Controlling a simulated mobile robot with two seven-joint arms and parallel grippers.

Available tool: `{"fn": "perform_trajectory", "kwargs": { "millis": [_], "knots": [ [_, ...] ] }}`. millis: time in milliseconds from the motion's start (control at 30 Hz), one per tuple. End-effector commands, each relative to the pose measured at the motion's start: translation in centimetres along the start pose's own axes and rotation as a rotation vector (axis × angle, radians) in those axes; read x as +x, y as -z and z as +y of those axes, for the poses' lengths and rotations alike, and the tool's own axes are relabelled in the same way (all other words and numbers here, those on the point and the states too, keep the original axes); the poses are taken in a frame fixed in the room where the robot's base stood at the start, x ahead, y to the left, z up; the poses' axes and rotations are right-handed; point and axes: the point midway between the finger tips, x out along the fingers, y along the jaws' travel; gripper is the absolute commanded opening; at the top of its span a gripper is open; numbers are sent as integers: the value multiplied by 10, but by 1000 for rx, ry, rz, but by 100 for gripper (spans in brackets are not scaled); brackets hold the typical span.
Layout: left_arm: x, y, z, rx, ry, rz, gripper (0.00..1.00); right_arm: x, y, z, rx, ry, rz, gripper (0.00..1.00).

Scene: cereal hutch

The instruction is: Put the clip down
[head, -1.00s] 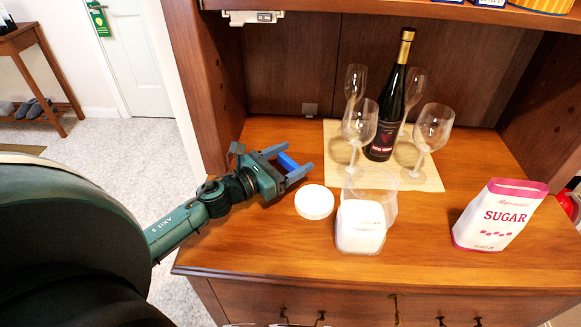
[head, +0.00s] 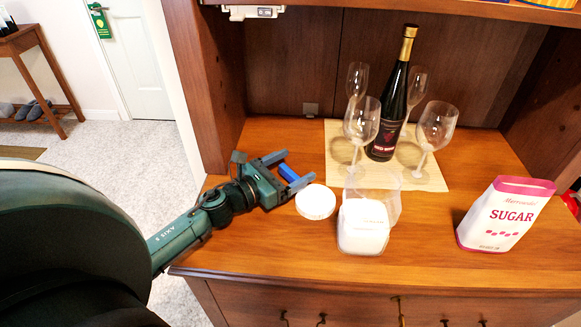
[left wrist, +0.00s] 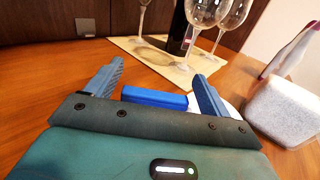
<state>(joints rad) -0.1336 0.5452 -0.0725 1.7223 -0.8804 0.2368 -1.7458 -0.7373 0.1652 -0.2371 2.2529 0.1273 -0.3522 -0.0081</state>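The blue clip (head: 288,172) is a small bar between the fingers of my left gripper (head: 299,166), low over the left part of the wooden counter. In the left wrist view, the clip (left wrist: 155,98) lies crosswise between the two blue fingers (left wrist: 152,82), with a gap on each side. The left gripper is open. The clip appears to rest on the counter, though its underside is hidden behind the gripper body. My right gripper is in neither view.
A round white lid (head: 315,202) lies right beside the left fingers. A clear container with white contents (head: 363,226) stands right of it. A wine bottle (head: 388,120) and glasses stand on a mat (head: 432,180) behind. A sugar bag (head: 505,214) stands at right.

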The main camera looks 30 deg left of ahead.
Motion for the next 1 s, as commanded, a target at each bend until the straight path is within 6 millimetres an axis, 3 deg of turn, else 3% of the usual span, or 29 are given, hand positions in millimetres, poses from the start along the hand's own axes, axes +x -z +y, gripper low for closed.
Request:
{"fn": "perform_trajectory", "kwargs": {
  "millis": [133, 367, 567, 633, 1000],
  "knots": [
    [0, 0, 0, 0, 0, 0, 94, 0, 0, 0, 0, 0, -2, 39],
    [0, -1, 0, 0, 0, 0, 94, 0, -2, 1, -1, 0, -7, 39],
    [0, -17, 0, 0, 0, 0, 94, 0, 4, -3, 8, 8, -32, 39],
    [-12, -9, 0, -2, -1, 4, 94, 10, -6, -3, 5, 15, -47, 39],
    [-89, -10, 0, -1, -2, 3, 94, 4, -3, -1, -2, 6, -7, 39]
  ]
}}
